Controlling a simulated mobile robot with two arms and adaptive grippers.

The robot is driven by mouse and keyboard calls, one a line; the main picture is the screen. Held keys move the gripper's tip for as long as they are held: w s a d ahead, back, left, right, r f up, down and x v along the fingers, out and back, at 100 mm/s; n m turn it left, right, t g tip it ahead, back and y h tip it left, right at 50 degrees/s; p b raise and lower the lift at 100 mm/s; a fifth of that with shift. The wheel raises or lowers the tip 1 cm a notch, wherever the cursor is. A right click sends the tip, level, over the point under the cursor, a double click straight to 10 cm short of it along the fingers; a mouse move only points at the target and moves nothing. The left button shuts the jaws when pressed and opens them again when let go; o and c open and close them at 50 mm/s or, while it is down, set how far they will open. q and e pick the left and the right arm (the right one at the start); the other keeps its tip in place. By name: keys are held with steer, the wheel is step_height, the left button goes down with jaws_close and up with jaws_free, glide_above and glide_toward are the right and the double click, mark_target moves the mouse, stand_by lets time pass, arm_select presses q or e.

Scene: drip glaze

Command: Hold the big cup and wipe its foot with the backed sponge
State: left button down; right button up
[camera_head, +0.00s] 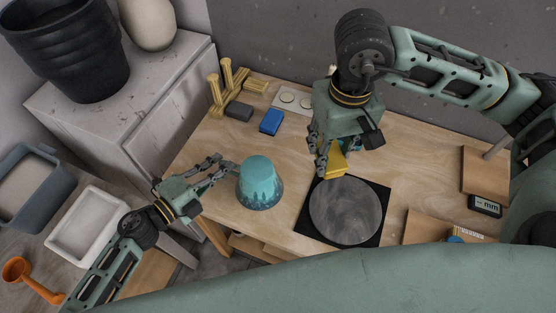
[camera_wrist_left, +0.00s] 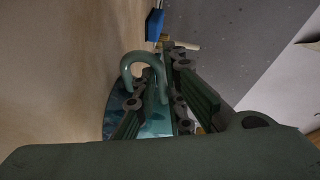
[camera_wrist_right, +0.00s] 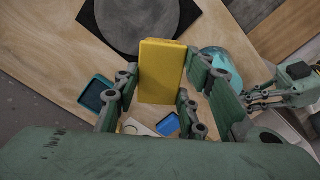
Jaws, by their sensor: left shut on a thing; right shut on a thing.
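The big cup (camera_head: 259,184) is teal with darker drips near its lower rim. It stands upside down, foot up, on the wooden bench. My left gripper (camera_head: 226,168) is shut on its handle at the cup's left side; the curved handle (camera_wrist_left: 143,62) shows between the fingers in the left wrist view. My right gripper (camera_head: 332,156) is shut on the yellow sponge (camera_wrist_right: 160,68) and holds it above the bench, to the right of the cup and near the dark round disc. The sponge is apart from the cup. The sponge's backing is not clearly visible.
The grey disc on a black square (camera_head: 348,212) lies right of the cup. A blue block (camera_head: 271,121), a grey block (camera_head: 238,111) and a yellow peg stand (camera_head: 226,84) are behind it. A digital gauge (camera_head: 486,206) lies at far right. The bench's front edge is close to the cup.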

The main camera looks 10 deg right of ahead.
stand_by(0.6)
steer(key=w+a, duration=0.4)
steer(key=a, duration=0.3)
steer(key=w+a, duration=0.4)
steer(key=a, duration=0.3)
step_height(320, 180, down, 4)
steer(key=shift+a+f, duration=0.15)
steer(key=shift+f, duration=0.1)
steer(key=shift+s+a+f, duration=0.1)
steer(key=shift+s+a, duration=0.15)
steer(key=shift+s, duration=0.2)
steer(key=shift+s+a+f, duration=0.1)
steer(key=shift+s+a, duration=0.15)
steer(key=shift+s, duration=0.2)
steer(key=shift+s+a, duration=0.2)
steer(key=shift+s, duration=0.3)
steer(key=shift+w+f, duration=0.1)
steer(key=shift+f, duration=0.85)
